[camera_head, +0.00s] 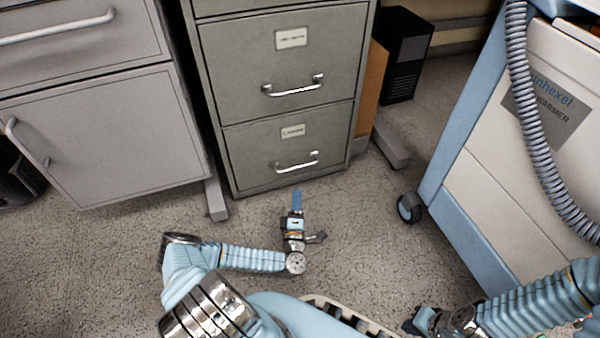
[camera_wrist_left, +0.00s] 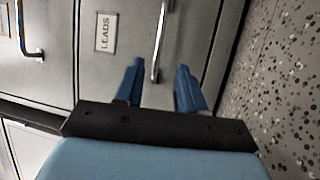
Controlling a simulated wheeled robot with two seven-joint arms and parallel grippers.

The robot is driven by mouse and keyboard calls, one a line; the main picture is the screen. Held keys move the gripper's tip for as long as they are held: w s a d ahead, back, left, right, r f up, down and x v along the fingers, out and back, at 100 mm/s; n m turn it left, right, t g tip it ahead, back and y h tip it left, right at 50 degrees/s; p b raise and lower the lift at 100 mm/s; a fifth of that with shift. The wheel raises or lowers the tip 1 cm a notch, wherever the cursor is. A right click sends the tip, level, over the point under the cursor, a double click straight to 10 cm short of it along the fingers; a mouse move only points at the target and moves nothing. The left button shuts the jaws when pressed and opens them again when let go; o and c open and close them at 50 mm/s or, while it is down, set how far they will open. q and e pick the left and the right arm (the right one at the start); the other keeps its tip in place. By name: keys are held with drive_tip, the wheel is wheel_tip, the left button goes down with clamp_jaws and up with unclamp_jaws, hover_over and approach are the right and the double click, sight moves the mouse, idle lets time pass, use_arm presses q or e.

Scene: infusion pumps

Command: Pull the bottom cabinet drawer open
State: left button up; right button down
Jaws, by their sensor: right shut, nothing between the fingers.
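The bottom cabinet drawer (camera_head: 295,148) is the lowest drawer of a grey-green filing cabinet and looks closed, flush with its front. Its silver bar handle (camera_head: 297,163) is below a label. In the left wrist view, the handle (camera_wrist_left: 160,45) shows beside the drawer's label (camera_wrist_left: 106,33), which reads "LEADS". My left gripper (camera_head: 297,195) is low in front of the drawer, its blue fingers towards it. In the wrist view, its fingers (camera_wrist_left: 160,85) are apart and the handle's end appears between them, ahead of the tips; I see no contact. My right gripper (camera_head: 416,322) shows only partly at the bottom edge.
A drawer above (camera_head: 285,70) has a similar handle. A grey cabinet (camera_head: 95,130) stands at the left. A blue and white warmer cart (camera_head: 510,150) on casters stands at the right. Speckled floor (camera_head: 350,215) is clear between my arms and the filing cabinet.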

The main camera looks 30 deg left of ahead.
sight(299, 167)
use_arm(q)
drive_tip(key=b+x, duration=0.2)
drive_tip(key=x, duration=1.1)
drive_tip(key=shift+r, duration=0.1)
clamp_jaws()
